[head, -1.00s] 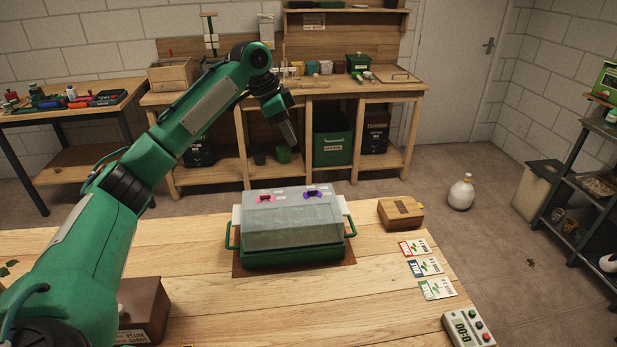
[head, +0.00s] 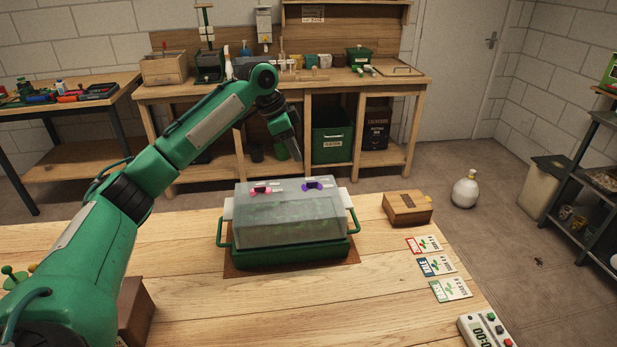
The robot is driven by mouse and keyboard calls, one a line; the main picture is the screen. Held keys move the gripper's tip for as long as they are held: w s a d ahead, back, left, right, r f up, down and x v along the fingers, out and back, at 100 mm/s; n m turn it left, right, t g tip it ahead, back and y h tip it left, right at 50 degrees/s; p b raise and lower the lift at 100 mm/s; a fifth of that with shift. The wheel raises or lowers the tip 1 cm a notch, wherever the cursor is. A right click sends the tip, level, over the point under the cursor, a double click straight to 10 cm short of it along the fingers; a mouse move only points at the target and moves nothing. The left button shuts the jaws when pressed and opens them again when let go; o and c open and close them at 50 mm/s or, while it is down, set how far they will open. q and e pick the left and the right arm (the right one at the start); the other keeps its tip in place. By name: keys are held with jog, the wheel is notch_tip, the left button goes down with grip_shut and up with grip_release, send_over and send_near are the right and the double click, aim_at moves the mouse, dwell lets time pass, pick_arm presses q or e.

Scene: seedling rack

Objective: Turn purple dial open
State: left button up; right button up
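The purple dial (head: 313,185) sits on top of the clear lid (head: 290,212), toward its right side. A pink dial (head: 262,190) sits on the same lid to its left. The lid covers a green tray (head: 290,254) with a handle at each end, on the wooden table. My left gripper (head: 296,156) hangs above and behind the lid, pointing down, a little left of the purple dial and apart from it. Its fingers are too small and dark to tell open from shut. My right gripper is not in view.
A wooden box (head: 407,209) stands right of the tray, with several seed packets (head: 437,266) in front of it. A timer (head: 486,330) lies at the front right. A brown box (head: 136,312) is partly behind my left arm. The table's front middle is clear.

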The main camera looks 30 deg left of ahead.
aim_at(312, 185)
pick_arm(q)
jog(key=x, duration=1)
jog(key=shift+a, duration=0.1)
jog(key=shift+c, duration=0.3)
jog(key=shift+p, duration=0.3)
grip_shut()
